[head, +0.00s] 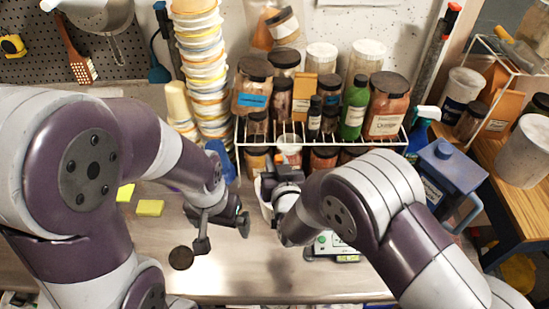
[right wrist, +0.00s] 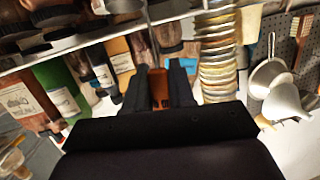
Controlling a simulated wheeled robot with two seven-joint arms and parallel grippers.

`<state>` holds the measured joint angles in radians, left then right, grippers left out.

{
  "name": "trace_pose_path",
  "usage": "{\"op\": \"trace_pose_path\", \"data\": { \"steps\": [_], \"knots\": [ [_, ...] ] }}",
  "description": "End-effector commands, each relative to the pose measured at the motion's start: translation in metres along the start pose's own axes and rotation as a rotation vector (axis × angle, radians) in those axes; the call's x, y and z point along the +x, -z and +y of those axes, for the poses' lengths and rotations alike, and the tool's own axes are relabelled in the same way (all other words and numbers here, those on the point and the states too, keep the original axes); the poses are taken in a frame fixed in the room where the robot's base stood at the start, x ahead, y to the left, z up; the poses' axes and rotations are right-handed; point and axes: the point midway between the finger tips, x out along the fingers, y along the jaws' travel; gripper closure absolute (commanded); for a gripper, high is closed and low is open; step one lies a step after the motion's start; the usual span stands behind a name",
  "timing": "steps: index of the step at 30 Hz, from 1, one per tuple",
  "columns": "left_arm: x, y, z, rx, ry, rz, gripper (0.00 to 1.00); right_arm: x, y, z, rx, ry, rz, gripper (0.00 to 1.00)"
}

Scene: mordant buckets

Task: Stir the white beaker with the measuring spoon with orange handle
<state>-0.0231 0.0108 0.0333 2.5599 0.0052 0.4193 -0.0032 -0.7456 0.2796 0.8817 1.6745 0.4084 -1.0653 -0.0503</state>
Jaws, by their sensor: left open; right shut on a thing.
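My right gripper (head: 283,180) is at the middle of the bench, in front of the wire shelf. In the right wrist view the right gripper (right wrist: 160,80) is shut on the orange handle of the measuring spoon (right wrist: 158,92). The spoon's bowl cannot be made out. A white container, probably the white beaker (head: 265,204), shows under and just left of the right gripper, mostly hidden by it. Whether the spoon is inside it I cannot tell. My left gripper (head: 224,232) is open and empty over the bench, left of the white container.
A wire shelf (head: 240,148) of jars and bottles stands behind. A tall stack of tubs (head: 205,75) stands at back left. Yellow pads (head: 150,208) and a dark disc (head: 181,258) lie left. A scale (head: 345,258) and blue jug (head: 447,175) are right. The front bench is clear.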

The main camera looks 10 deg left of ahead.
Motion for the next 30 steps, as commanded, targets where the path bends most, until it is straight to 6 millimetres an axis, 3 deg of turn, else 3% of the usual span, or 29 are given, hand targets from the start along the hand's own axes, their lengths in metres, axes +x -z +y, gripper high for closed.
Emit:
{"op": "trace_pose_path", "data": {
  "steps": [6,21,30],
  "knots": [
    [0.028,-0.003,0.0,0.0,0.0,0.0,0.0,0.003,-0.037,0.004,0.0,0.0,0.0,1.0],
    [0.089,-0.011,0.0,0.0,0.0,0.0,0.0,0.03,-0.096,0.004,0.0,0.0,0.001,1.0],
    [0.095,-0.011,0.0,0.0,0.0,0.0,0.0,0.034,-0.102,0.004,0.0,0.0,0.0,1.0]
  ]
}}
